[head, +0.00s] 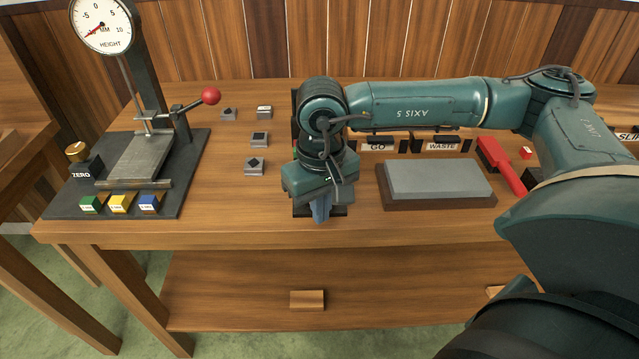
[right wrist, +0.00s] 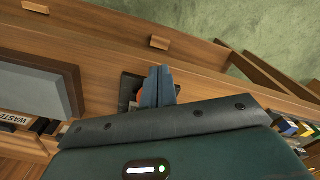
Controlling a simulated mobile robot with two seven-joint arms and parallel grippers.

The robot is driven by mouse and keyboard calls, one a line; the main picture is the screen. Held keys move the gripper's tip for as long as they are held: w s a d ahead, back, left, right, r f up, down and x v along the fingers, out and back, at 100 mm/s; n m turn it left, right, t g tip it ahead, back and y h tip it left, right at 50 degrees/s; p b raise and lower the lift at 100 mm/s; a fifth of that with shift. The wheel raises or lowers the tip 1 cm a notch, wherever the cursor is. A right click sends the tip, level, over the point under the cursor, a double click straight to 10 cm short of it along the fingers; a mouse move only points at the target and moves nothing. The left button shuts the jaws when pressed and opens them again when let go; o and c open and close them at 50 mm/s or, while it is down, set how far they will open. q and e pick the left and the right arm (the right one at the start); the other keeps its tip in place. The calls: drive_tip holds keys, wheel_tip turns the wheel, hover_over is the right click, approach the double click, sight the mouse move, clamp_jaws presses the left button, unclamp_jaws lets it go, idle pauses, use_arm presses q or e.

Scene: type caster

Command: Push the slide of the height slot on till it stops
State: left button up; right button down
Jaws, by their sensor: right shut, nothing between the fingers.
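My right gripper (head: 320,212) is shut and empty, pointing down over a dark fixture (head: 335,212) near the table's front edge. This fixture is probably the height slot; my gripper and wrist cover most of it. In the right wrist view my shut blue fingers (right wrist: 157,86) stand in front of its dark base (right wrist: 127,87). A bit of orange-red shows beside the fingers; I cannot tell whether it is the slide. Whether the fingers touch anything is unclear. My left gripper is not in view.
The height gauge (head: 125,155) with its dial stands at the left. Several small type pieces (head: 255,166) lie between it and my gripper. A grey stone (head: 438,180) on a brown base, GO (head: 378,146) and WASTE (head: 442,146) holders and a red-handled tool (head: 500,165) are at the right.

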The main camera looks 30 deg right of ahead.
drive_tip(key=shift+w+d+b, duration=0.35)
drive_tip(key=shift+w+b, duration=0.25)
idle(0.5)
